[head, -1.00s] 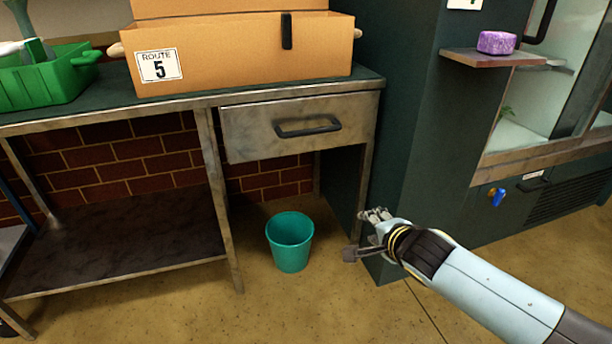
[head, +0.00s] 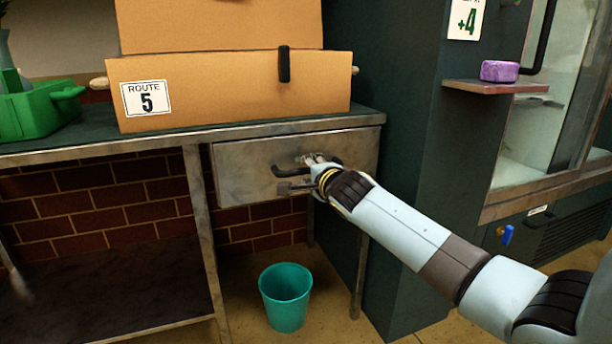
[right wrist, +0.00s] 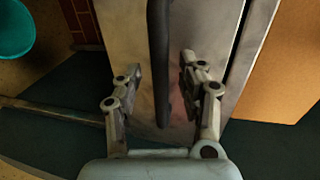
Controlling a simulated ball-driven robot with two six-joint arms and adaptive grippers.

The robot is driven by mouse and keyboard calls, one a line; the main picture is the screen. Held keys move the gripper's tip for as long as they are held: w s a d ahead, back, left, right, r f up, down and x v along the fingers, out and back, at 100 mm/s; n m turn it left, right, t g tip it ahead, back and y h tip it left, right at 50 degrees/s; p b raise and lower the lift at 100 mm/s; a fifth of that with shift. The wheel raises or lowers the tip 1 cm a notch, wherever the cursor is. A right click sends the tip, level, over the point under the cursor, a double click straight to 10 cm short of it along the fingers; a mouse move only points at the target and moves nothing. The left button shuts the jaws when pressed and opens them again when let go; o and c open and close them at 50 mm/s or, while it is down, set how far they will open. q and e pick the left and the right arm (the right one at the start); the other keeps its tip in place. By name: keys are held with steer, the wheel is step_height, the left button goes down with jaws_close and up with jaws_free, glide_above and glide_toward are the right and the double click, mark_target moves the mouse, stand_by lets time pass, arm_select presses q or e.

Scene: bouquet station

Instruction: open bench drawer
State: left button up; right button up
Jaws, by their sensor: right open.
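The bench drawer (head: 240,172) is a worn grey metal front under the bench top, and it looks closed. Its dark bar handle (head: 290,171) is partly hidden by my right gripper (head: 303,174) in the head view. In the right wrist view the handle (right wrist: 159,60) runs between the two fingers of my open right gripper (right wrist: 160,85), one finger on each side and apart from it. The drawer front (right wrist: 125,35) lies just beyond the fingertips. My left gripper is not in view.
A tan crate (head: 220,95) marked Route 5 and a green tray (head: 38,112) stand on the bench top (head: 190,134). A teal bin (head: 286,298) stands on the floor below the drawer. A dark cabinet (head: 405,200) stands close on the right.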

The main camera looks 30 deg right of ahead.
steer(key=shift+w+d+f, duration=0.1)
steer(key=shift+w+d, duration=0.05)
steer(key=shift+w, duration=0.55)
jaws_close()
